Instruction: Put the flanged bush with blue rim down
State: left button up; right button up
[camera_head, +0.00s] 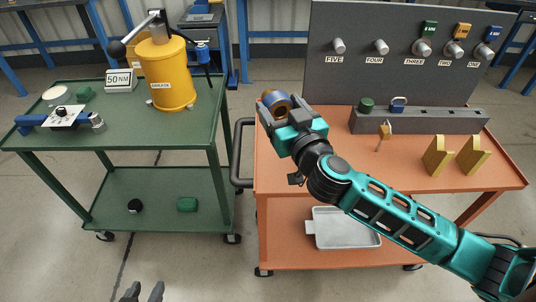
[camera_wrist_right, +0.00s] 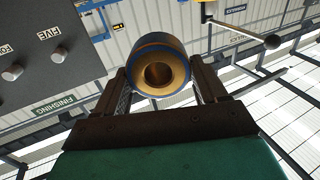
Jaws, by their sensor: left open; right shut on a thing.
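The flanged bush (camera_head: 276,101) is a brass-coloured ring with a blue rim, held in my right gripper (camera_head: 272,107). In the right wrist view the bush (camera_wrist_right: 160,66) sits between the two dark fingers, its bore facing the camera. It is above the left end of the orange cart top (camera_head: 310,180), and I cannot tell exactly how high. My left gripper (camera_head: 142,291) shows only as two dark, parted fingertips at the bottom edge, empty and away from both carts.
A grey board (camera_head: 400,75) with several labelled pegs stands behind the orange cart. In front are a grey rail (camera_head: 440,121) and two gold angled blocks (camera_head: 437,156). The green cart (camera_head: 190,135) holds a yellow canister (camera_head: 167,80). The orange top's left front is mostly bare.

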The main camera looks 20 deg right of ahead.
aim_at(274, 92)
jog(key=w+r, duration=0.2)
jog(key=w, duration=0.1)
jog(key=shift+a+r+p, duration=0.15)
jog(key=shift+a+p, duration=0.05)
jog(key=shift+p, duration=0.1)
jog(key=shift+w+f, duration=0.15)
jog(key=shift+f, duration=0.05)
jog(key=shift+y, duration=0.3)
notch_tip(274, 92, down, 15)
jog(key=b, duration=0.6)
jog(key=shift+f+b, duration=0.1)
jog(key=shift+b, duration=0.25)
jog(key=shift+f, duration=0.2)
jog(key=shift+f+b, duration=0.35)
jog(key=shift+b, duration=0.15)
notch_tip(274, 92, down, 3)
jog(key=b, duration=0.3)
jog(key=shift+f, duration=0.2)
jog(key=o, duration=1.2)
jog(key=shift+f, duration=0.1)
jog(key=shift+c, duration=0.2)
pick_arm(q)
notch_tip(274, 92, down, 7)
jog(key=w+d, duration=0.1)
jog(key=d, duration=0.1)
jog(key=shift+h, duration=0.4)
